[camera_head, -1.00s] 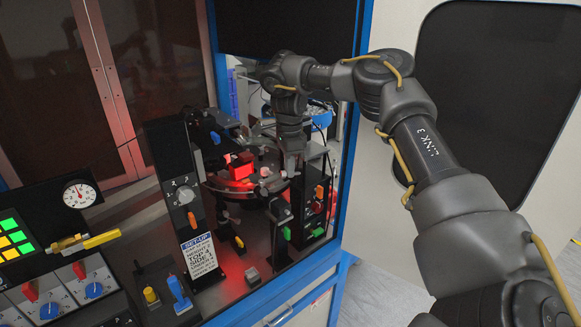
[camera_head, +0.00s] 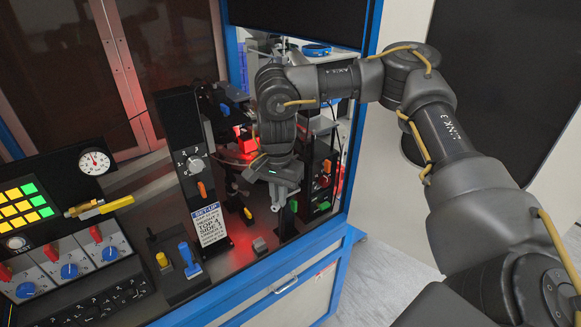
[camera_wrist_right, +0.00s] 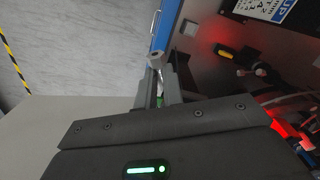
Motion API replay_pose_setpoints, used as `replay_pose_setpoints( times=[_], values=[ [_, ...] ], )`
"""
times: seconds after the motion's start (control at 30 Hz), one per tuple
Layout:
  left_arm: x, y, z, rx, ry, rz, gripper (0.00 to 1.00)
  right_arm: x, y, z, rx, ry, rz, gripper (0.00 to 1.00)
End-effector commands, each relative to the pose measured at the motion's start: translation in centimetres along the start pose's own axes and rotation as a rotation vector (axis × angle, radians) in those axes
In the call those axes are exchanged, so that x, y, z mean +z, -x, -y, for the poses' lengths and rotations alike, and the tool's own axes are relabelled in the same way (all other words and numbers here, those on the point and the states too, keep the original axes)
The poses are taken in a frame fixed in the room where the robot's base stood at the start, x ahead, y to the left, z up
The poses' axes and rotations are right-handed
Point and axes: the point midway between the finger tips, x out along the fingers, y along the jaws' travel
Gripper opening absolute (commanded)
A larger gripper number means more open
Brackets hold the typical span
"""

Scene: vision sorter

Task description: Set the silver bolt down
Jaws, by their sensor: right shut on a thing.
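My right gripper (camera_head: 275,200) points down over the front right part of the dark machine deck, before the turntable area. It also shows in the right wrist view (camera_wrist_right: 160,80), its two fingers close together on a small grey piece, which looks like the silver bolt (camera_wrist_right: 154,60). The bolt's rounded end shows at the fingertips; the rest is hidden between the fingers. In the head view I cannot make out the bolt. My left gripper is not in view.
A small grey block (camera_head: 260,246) sits on the deck near the front edge. A set-up label post (camera_head: 208,225) stands left of the gripper; a switch post (camera_head: 319,190) stands right. A blue frame (camera_head: 300,262) edges the deck. A red-lit part (camera_head: 245,140) is behind.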

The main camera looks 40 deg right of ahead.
Motion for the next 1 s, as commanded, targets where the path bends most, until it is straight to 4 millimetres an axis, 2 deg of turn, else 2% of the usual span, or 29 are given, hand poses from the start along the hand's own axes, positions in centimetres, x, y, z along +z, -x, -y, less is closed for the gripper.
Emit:
replay_pose_setpoints(
  times=[0.03, 0.1, 0.43, 0.93, 1.0],
  values=[
    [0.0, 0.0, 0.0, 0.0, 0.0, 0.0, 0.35, 1.7, -0.7, -0.2, 0.003, 0.086, 0.002, 0.0],
    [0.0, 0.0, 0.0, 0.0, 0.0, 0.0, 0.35, 3.8, -1.4, -0.3, 0.003, 0.197, 0.003, 0.0],
    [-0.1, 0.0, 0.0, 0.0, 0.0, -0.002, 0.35, 11.0, -4.1, -0.8, 0.002, 0.582, 0.002, 0.0],
    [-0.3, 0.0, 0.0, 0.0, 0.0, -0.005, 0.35, 10.7, -3.9, -0.7, 0.0, 0.58, -0.006, 0.0],
    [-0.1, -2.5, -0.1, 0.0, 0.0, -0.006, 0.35, 10.8, -6.6, -0.8, 0.002, 0.579, 0.001, 0.0]
  ],
)
